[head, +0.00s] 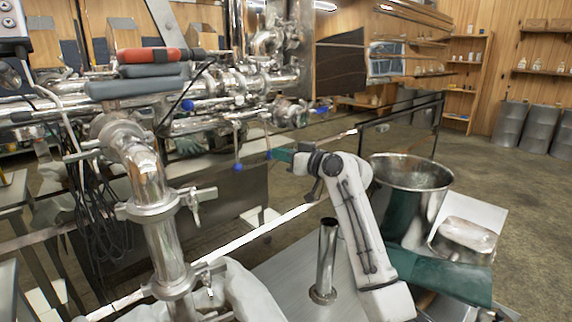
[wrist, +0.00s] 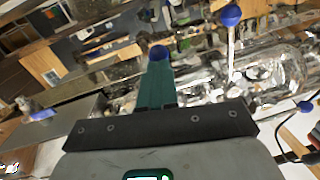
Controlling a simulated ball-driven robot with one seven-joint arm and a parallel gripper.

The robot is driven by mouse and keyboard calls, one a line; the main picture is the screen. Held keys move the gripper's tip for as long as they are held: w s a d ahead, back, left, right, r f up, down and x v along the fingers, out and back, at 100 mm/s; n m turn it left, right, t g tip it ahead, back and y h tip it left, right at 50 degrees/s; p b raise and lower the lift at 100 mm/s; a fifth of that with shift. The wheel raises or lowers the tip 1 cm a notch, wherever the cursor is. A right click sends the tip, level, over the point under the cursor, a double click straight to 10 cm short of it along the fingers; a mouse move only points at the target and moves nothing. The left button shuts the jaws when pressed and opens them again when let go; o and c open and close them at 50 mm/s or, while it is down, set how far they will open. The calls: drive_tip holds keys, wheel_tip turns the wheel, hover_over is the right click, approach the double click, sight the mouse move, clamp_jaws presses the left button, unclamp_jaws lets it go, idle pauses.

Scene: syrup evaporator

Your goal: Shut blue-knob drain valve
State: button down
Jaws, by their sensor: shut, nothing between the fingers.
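Several blue knobs sit on the steel pipework; I cannot tell which one is the drain valve's. One blue knob (head: 268,155) is right at the tips of my gripper (head: 274,154), at the end of a thin lever. In the wrist view this knob (wrist: 158,51) shows just beyond the shut teal fingers (wrist: 160,64). I cannot tell whether they touch. A second blue knob (head: 237,168) hangs on a lever to the left of my gripper. In the wrist view a knob (wrist: 230,15) on a steel lever shows to the upper right.
More blue knobs, one on the left (head: 188,104) and one on the right (head: 322,109), are on the pipes. A large steel pipe (head: 147,180) stands at front left. A steel pot (head: 410,172) and a short upright tube (head: 326,260) are near my arm. Open floor lies at right.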

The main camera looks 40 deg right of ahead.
drive_tip(key=shift+w+f+b, duration=0.25)
drive_tip(key=shift+w+b, duration=0.05)
drive_tip(key=shift+w, duration=0.25)
drive_tip(key=shift+w+f+b, duration=0.25)
drive_tip(key=shift+w+b, duration=0.05)
drive_tip(key=shift+w, duration=0.2)
drive_tip(key=s+d, duration=0.1)
drive_tip(key=s, duration=0.9)
drive_tip(key=shift+s+d+r+p, duration=0.15)
drive_tip(key=shift+s+d+p, duration=0.1)
drive_tip(key=shift+s+p, duration=0.1)
drive_tip(key=shift+w+r, duration=0.1)
